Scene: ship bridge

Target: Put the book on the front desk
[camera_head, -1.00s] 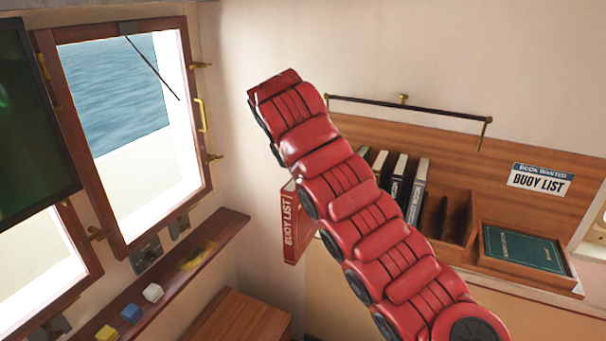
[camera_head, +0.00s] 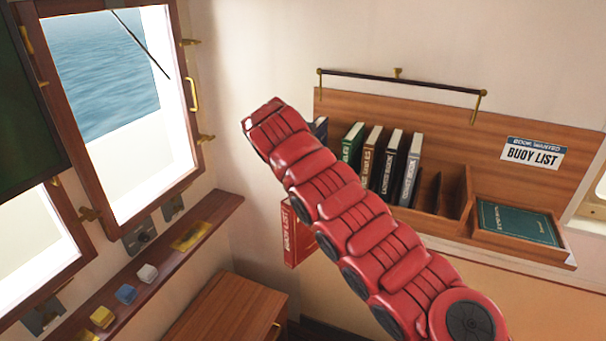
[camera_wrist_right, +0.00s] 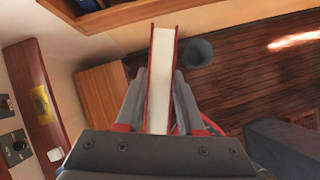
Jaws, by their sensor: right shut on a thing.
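The red book (camera_head: 294,236), with "BUOY LIST" on its spine, hangs upright in the head view, partly hidden behind my red right arm. In the right wrist view my right gripper (camera_wrist_right: 160,105) is shut on the book (camera_wrist_right: 161,75), with a finger on each side and its pale page edges facing the camera. The book is held in the air, apart from the shelf. A wooden desk or cabinet (camera_head: 222,318) stands below it at the lower left of centre; it also shows in the wrist view (camera_wrist_right: 103,88). My left gripper is not in view.
A wall shelf holds several upright books (camera_head: 385,165) and a flat green book (camera_head: 518,224), under a "BUOY LIST" sign (camera_head: 534,153). A narrow ledge (camera_head: 205,222) with small blocks runs under the windows. A grey bin (camera_wrist_right: 198,52) stands on the floor.

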